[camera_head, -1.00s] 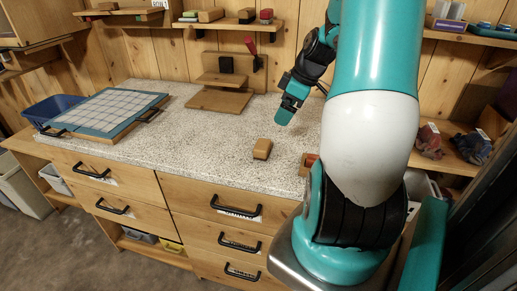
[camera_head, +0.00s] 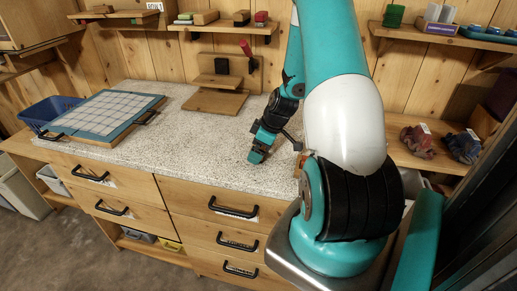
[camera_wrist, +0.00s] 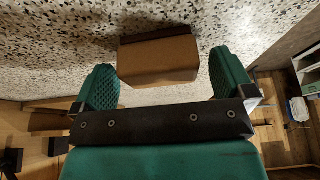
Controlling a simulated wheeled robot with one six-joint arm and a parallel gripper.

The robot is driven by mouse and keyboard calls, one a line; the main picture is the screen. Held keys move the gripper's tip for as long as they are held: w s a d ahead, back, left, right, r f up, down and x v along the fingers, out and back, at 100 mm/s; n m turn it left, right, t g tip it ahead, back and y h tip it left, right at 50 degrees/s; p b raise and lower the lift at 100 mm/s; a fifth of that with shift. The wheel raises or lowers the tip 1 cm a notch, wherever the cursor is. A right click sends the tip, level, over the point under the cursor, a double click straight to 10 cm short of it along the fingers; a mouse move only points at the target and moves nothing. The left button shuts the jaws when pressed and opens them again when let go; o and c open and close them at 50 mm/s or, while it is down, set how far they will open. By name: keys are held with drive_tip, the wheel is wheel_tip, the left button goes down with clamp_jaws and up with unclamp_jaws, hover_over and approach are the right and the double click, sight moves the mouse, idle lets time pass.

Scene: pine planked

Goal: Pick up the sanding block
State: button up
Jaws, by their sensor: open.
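The sanding block is a small tan-brown block with a darker layer along one side. In the wrist view the sanding block (camera_wrist: 158,62) rests on the speckled countertop between the two green fingers. My gripper (camera_wrist: 163,80) is open, with a finger to each side of the block and a visible gap on both sides. In the head view my gripper (camera_head: 256,157) points down at the counter near its front edge, and it hides the block there.
The speckled countertop (camera_head: 190,135) is mostly clear around my gripper. A gridded board with a teal frame (camera_head: 105,113) lies at the left, beside a blue bin (camera_head: 52,108). A wooden stand (camera_head: 218,90) is at the back. Shelves with small blocks line the wall.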

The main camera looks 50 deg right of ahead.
drive_tip(key=shift+w+f, duration=0.1)
drive_tip(key=shift+f, duration=0.15)
drive_tip(key=c, duration=1)
drive_tip(key=shift+r, duration=0.1)
drive_tip(key=shift+c, duration=0.2)
wheel_tip(320, 180, up, 20)
drive_tip(key=b, duration=0.2)
drive_tip(key=shift+o, duration=0.8)
drive_tip(key=shift+a, duration=0.1)
